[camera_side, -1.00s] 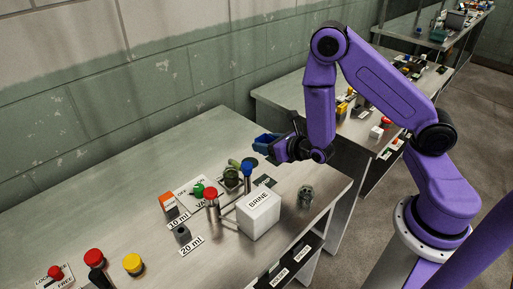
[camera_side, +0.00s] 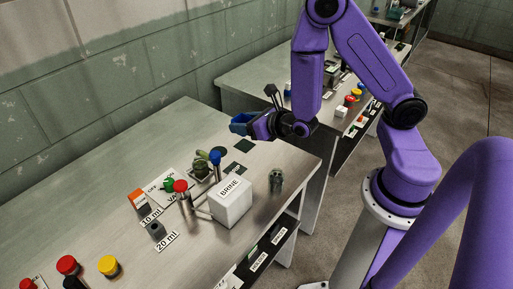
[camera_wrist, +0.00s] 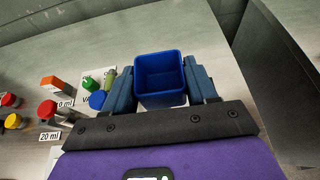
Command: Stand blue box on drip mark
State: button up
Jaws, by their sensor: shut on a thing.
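The blue box (camera_side: 239,122) is an open-topped square box. It is held above the far right part of the steel table. In the wrist view its hollow inside (camera_wrist: 159,75) is empty, and it looks upright. My gripper (camera_side: 250,124) is shut on it, with one finger on each side in the wrist view (camera_wrist: 160,88). I cannot tell which, if either, is the drip mark.
A white BRINE block (camera_side: 231,204), a blue-topped post (camera_side: 215,158), a red-topped post (camera_side: 182,188) and a glass jar (camera_side: 276,180) stand nearby. The table's back area is clear.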

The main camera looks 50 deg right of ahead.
aim_at(237, 116)
jog(key=w+r, duration=0.2)
jog(key=w, duration=0.1)
jog(key=shift+d+r, duration=0.1)
jog(key=shift+d, duration=0.05)
jog(key=w+a+f, duration=0.2)
jog(key=w+a, duration=0.2)
jog(key=a, duration=0.5)
jog(key=w+a+f, duration=0.2)
jog(key=w+a, duration=0.1)
jog(key=a, duration=0.7)
jog(key=w+a+f, duration=0.2)
jog(key=w+a, duration=0.2)
jog(key=a, duration=0.5)
jog(key=s+a+f, duration=0.2)
jog(key=a+f, duration=0.1)
jog(key=a, duration=0.8)
jog(key=shift+w+f, duration=0.1)
jog(key=shift+f, duration=3.7)
jog(key=o, duration=1)
jog(key=shift+f, duration=0.15)
jog(key=shift+o, duration=0.2)
